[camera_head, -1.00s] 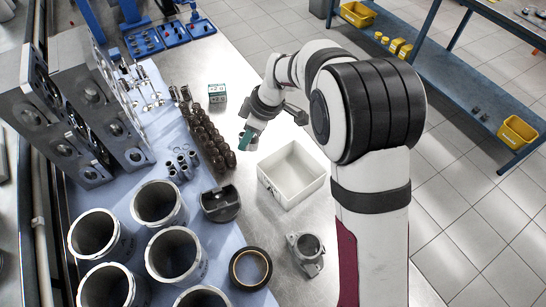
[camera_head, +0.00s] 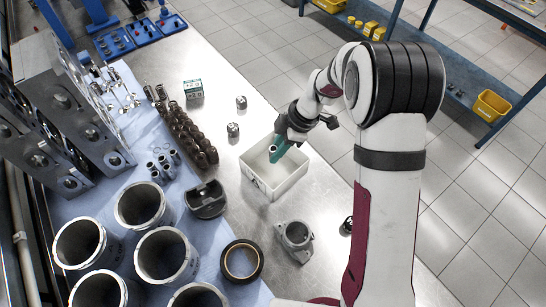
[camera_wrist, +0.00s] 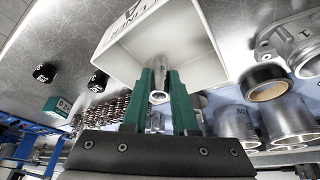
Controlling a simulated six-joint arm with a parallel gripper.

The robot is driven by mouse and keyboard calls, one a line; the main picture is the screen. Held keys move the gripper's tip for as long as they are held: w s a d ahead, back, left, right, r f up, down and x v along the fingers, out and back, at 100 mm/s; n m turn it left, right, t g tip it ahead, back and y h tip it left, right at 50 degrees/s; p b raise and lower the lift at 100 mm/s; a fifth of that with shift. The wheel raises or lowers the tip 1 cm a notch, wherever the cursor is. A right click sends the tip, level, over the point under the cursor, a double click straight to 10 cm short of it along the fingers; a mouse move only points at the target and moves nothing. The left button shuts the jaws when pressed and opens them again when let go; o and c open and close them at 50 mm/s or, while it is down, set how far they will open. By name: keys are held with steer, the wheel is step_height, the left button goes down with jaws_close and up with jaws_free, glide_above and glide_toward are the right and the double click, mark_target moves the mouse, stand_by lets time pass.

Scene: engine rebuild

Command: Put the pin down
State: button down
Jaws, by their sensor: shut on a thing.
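My gripper (camera_head: 275,153) has green fingers and is over the white bin (camera_head: 288,184) in the head view. In the wrist view, my gripper (camera_wrist: 160,82) is shut on the pin (camera_wrist: 158,97), a short silver hollow cylinder between the fingertips. In the head view the pin is mostly hidden by the fingers. The white bin also shows beyond the fingers in the wrist view (camera_wrist: 190,38). I cannot tell whether the pin touches the bin.
Two small dark parts (camera_head: 241,102) (camera_head: 233,129) and a green-and-white box (camera_head: 193,91) stand beyond the bin. A piston-like dark part (camera_head: 205,199), a metal housing (camera_head: 294,236), a dark ring (camera_head: 241,261) and several cylinder liners (camera_head: 142,205) are nearby. Bare metal bench lies right of the bin.

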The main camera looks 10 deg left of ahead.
steer(key=shift+a+f, duration=0.35)
steer(key=shift+a, duration=0.1)
steer(key=shift+w+f, duration=0.1)
steer(key=shift+f, duration=1.85)
steer(key=shift+f, duration=0.1)
steer(key=c, duration=0.7)
jaws_free()
